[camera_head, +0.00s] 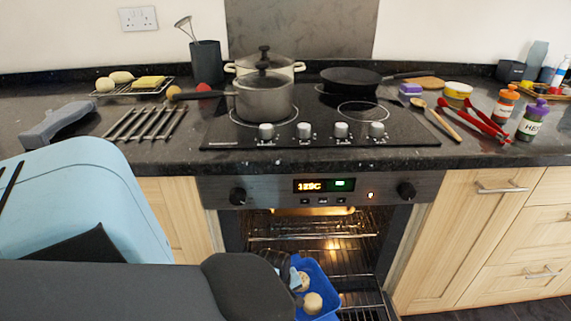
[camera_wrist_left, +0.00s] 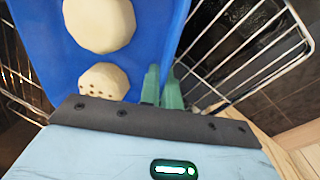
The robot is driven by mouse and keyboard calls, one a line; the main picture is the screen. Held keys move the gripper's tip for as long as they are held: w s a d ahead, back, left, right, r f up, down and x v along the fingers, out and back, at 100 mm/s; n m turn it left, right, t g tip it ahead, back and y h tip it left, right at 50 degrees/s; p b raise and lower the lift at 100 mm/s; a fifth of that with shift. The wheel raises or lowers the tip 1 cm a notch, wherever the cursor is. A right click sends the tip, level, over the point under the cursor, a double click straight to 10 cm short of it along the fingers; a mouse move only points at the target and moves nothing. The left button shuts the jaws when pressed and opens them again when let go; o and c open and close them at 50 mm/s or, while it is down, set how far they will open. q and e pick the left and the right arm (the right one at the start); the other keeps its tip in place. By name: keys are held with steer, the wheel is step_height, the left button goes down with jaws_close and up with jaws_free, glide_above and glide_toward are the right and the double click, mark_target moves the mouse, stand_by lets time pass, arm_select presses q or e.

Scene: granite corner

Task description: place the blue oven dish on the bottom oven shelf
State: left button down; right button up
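The blue oven dish (camera_head: 323,272) is at the open oven front, low in the head view, with round pale food pieces (camera_head: 312,303) in it. It also shows in the left wrist view (camera_wrist_left: 50,35), with wire rack bars on both sides. My left gripper (camera_wrist_left: 161,88) has its green fingers at the dish's side wall, one inside and one outside, closed on the wall. In the head view my dark arm hides part of the dish. Whether the dish rests on the wires I cannot tell. My right gripper is not in view.
The lit oven (camera_head: 320,187) has an upper wire shelf (camera_head: 310,228) and lower wire racks (camera_head: 362,312). Above it are the hob with a pot (camera_head: 264,100) and a frying pan (camera_head: 350,79). Wooden cupboards (camera_head: 470,235) flank the oven.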

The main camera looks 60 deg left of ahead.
arm_select(q)
steer(key=shift+w+r, duration=0.1)
steer(key=c, duration=2)
jaws_free()
steer(key=shift+f, duration=0.2)
steer(key=o, duration=0.4)
steer(key=r+p, duration=0.1)
steer(key=r, duration=0.3)
steer(key=s+r+p, duration=0.1)
steer(key=r, duration=0.3)
steer(key=s+r+p, duration=0.1)
steer(key=r+p, duration=0.1)
steer(key=r, duration=0.2)
steer(key=shift+r, duration=0.1)
